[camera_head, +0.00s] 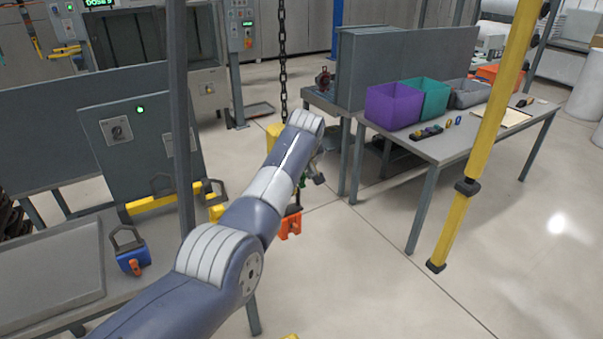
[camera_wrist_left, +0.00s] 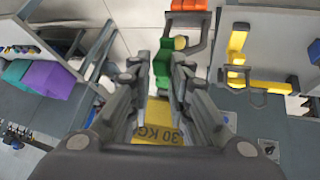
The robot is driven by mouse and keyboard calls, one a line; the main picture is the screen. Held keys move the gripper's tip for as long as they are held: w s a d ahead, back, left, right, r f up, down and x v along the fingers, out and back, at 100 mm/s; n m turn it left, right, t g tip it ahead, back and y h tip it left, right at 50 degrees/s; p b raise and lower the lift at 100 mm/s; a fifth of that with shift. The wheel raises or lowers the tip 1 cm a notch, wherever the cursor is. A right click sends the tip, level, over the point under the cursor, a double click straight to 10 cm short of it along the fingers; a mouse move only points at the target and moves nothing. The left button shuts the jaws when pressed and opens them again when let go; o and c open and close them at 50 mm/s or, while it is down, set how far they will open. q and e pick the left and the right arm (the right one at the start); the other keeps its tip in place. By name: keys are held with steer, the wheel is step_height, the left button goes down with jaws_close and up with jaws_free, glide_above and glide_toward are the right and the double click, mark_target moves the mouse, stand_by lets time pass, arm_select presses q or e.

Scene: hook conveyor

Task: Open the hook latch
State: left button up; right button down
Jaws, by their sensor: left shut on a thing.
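A chain (camera_head: 283,75) hangs down to a yellow hook block (camera_head: 274,135) in the head view, largely hidden behind my left arm. In the left wrist view the yellow block is marked 30 KG (camera_wrist_left: 158,134). Beyond it is a green latch piece (camera_wrist_left: 161,66) beside a dark hook (camera_wrist_left: 205,32). My left gripper (camera_wrist_left: 160,60) has its fingers on both sides of the green piece and is shut on it. In the head view my forearm and wrist hide most of the gripper and the hook. An orange part (camera_head: 290,226) hangs below. My right gripper is not in view.
At right, a table (camera_head: 440,148) holds purple (camera_head: 393,106) and teal (camera_head: 428,97) bins. A slanted yellow bar (camera_head: 480,145) stands in front of it. At left, a bench (camera_head: 85,262) carries a blue block with a shackle (camera_head: 132,258). A dark post (camera_head: 180,120) stands by my arm.

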arm_select(q)
steer(key=shift+w+d+r, duration=0.1)
steer(key=shift+w+r, duration=0.15)
steer(key=shift+r, duration=0.75)
steer(key=shift+c, duration=0.2)
steer(key=shift+r, duration=0.1)
steer(key=shift+w+a+r, duration=0.35)
steer(key=shift+w+r, duration=0.05)
steer(key=shift+r, duration=0.3)
steer(key=o, duration=0.8)
steer(key=shift+d+f, duration=0.1)
steer(key=shift+o, duration=0.2)
steer(key=shift+f, duration=0.15)
